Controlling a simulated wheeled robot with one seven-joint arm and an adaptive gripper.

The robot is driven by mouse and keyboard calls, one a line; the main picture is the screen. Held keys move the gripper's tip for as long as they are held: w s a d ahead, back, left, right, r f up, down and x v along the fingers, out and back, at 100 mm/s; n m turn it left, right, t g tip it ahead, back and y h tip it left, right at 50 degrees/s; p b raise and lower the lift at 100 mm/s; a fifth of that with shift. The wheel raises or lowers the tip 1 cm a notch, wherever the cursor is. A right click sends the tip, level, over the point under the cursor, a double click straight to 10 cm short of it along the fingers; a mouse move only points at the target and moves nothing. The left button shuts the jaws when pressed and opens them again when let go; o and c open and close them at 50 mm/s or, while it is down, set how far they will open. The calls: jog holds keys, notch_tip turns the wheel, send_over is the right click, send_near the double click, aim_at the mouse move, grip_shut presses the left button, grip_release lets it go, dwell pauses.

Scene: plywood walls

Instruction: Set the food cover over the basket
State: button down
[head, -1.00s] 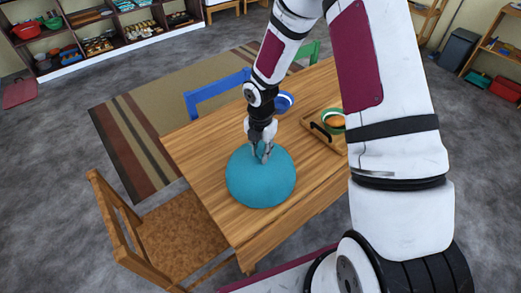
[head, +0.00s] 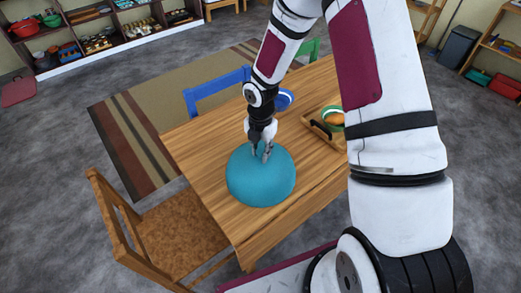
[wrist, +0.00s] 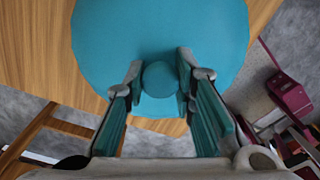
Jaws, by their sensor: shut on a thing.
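The food cover (head: 262,182) is a teal dome on the near part of the wooden table. My gripper (head: 262,152) is above it, shut on the round knob at its top. In the wrist view the knob (wrist: 160,79) sits between the two fingertips, and the dome (wrist: 160,25) spreads out beyond it. I cannot tell from these views whether the dome's rim touches the table.
A blue-and-white bowl (head: 284,100) is at the back. A wooden chair (head: 180,215) stands at the left. The table's left part (head: 200,150) is clear.

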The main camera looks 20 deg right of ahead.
jog(key=c, duration=1.2)
grip_release()
jog(key=shift+c, duration=0.2)
notch_tip(320, 180, up, 12)
